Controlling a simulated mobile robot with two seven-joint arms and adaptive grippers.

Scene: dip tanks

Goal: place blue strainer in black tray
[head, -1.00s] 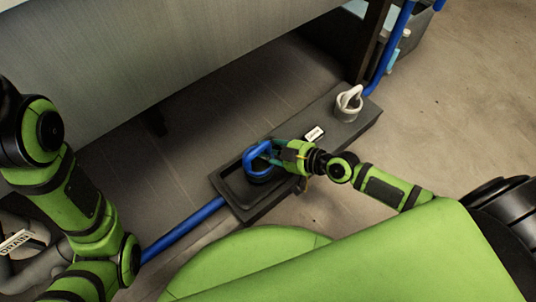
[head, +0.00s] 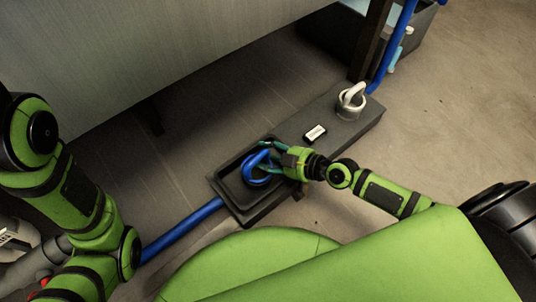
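The blue strainer (head: 256,181) is in the black tray (head: 229,190), at the left end of a long dark base on the floor. Its looped handle leans over to one side. My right gripper (head: 268,153) is right beside the strainer, at the right side of the tray. Its teal fingers look spread apart, one reaching past the top of the handle. Part of the strainer is hidden by its own handle and the fingers. My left arm shows at the left edge, but its gripper is out of view.
A white strainer-like piece with a loop handle (head: 351,101) stands at the right end of the base, with a small white label (head: 315,133) between. A blue pipe (head: 184,229) meets the tray's left side. A large grey tank wall (head: 170,55) rises behind.

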